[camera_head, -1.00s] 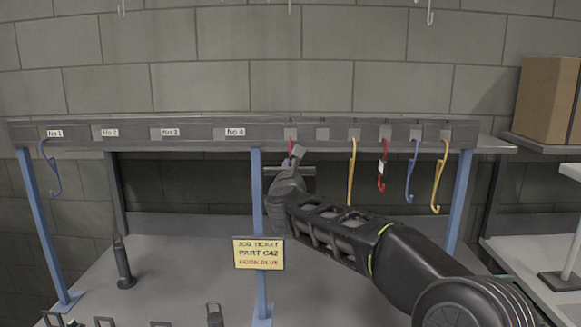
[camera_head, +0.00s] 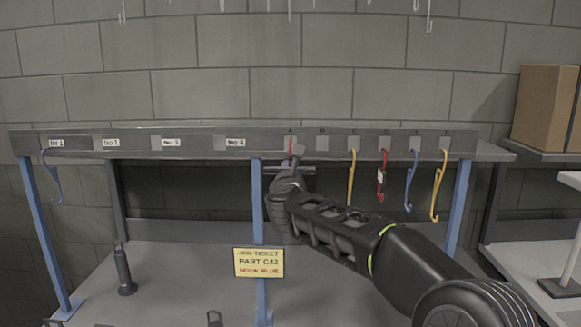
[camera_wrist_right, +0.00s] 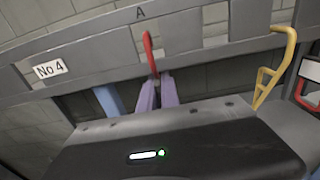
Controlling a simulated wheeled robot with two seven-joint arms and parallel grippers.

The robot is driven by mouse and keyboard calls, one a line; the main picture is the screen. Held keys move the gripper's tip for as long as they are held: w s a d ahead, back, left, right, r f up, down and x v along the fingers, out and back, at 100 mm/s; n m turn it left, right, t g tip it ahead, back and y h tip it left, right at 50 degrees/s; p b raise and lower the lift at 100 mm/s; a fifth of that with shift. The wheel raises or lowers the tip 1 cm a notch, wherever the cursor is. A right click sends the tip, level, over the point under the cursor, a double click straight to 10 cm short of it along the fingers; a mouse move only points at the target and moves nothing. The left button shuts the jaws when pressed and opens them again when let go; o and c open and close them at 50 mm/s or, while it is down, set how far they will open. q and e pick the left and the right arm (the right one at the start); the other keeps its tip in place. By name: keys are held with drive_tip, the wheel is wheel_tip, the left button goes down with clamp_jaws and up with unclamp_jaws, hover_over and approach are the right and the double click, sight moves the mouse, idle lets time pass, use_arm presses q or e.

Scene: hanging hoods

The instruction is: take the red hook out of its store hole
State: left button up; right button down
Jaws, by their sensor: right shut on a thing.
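A red hook (camera_head: 290,147) hangs at the rail hole marked A, just right of the No 4 label. Only its upper part shows; the rest is hidden by my right gripper (camera_head: 297,166). In the right wrist view the red hook (camera_wrist_right: 150,52) rises from between the two pale purple fingers of my right gripper (camera_wrist_right: 157,92), which are shut on it below the rail. The top of the hook is still at the rail (camera_head: 200,140). My left gripper is not in view.
Right along the rail hang a yellow hook (camera_head: 352,178), another red hook (camera_head: 382,175) with a white tag, a blue hook (camera_head: 411,182) and another yellow hook (camera_head: 438,187). A blue hook (camera_head: 52,177) hangs at No 1. A job ticket (camera_head: 259,262) stands below.

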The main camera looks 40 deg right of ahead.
drive_tip(key=shift+s+a, duration=0.1)
drive_tip(key=shift+s, duration=0.05)
drive_tip(key=shift+s+a+b, duration=0.45)
drive_tip(key=shift+s+b, duration=0.1)
drive_tip(key=shift+b, duration=0.05)
drive_tip(key=shift+b+v, duration=0.45)
drive_tip(key=shift+v, duration=0.5)
drive_tip(key=b+v, duration=0.2)
drive_tip(key=v, duration=0.8)
drive_tip(key=shift+r+b, duration=0.25)
drive_tip(key=shift+b, duration=0.05)
